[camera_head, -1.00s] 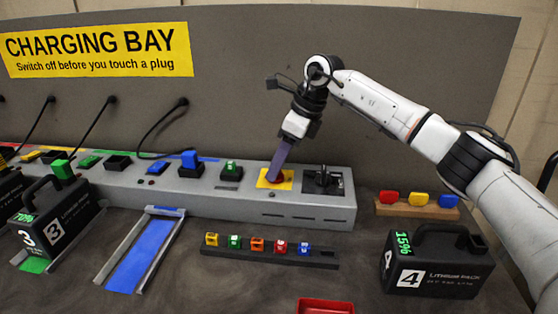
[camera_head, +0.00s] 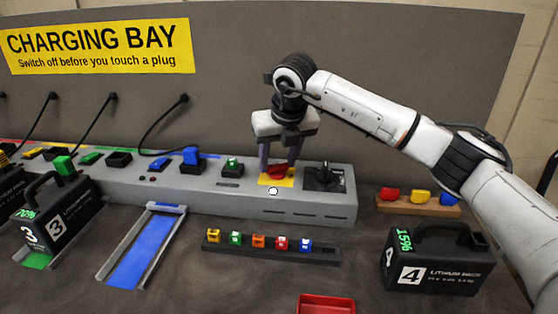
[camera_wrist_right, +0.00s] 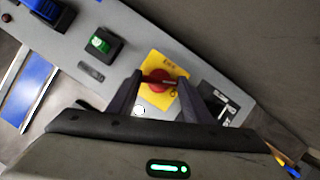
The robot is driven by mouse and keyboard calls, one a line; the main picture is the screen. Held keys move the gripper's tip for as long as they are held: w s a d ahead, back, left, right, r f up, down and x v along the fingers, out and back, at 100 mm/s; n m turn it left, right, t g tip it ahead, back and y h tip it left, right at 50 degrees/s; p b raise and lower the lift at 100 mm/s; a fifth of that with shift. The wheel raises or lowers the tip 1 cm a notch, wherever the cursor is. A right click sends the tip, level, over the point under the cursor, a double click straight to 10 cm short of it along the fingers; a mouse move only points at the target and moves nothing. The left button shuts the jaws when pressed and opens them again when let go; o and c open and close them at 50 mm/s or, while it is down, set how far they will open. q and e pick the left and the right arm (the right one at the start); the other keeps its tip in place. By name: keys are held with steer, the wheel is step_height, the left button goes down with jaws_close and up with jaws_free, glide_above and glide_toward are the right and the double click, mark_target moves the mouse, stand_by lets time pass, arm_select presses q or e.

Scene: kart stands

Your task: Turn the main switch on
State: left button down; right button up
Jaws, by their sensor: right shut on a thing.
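The main switch (camera_head: 277,172) is a red rotary knob on a yellow plate (camera_head: 289,182) set in the grey console's top. It also shows in the right wrist view (camera_wrist_right: 157,80), between my two fingers. My right gripper (camera_head: 278,167) points down over the plate and is shut on the red knob, one finger on each side. In the right wrist view the gripper (camera_wrist_right: 160,88) spans the knob across the plate. A small round lamp (camera_head: 272,190) at the plate's front edge glows white. My left gripper is not in view.
A black lever unit (camera_head: 323,178) sits just right of the plate, and a green switch (camera_head: 232,167) to its left. In front are a rack of coloured blocks (camera_head: 270,251), battery pack 4 (camera_head: 435,262) and a red tray (camera_head: 326,305).

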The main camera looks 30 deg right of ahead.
steer(key=m+h, duration=0.1)
steer(key=m, duration=0.1)
steer(key=m+h, duration=0.1)
steer(key=m, duration=0.2)
steer(key=shift+w+a+g, duration=0.1)
steer(key=shift+a+g, duration=0.1)
steer(key=shift+g, duration=0.2)
steer(key=shift+m+b, duration=0.3)
steer(key=o, duration=1.1)
steer(key=shift+c, duration=0.2)
steer(key=v, duration=1)
steer(key=shift+r+b, duration=0.2)
steer(key=shift+b, duration=0.15)
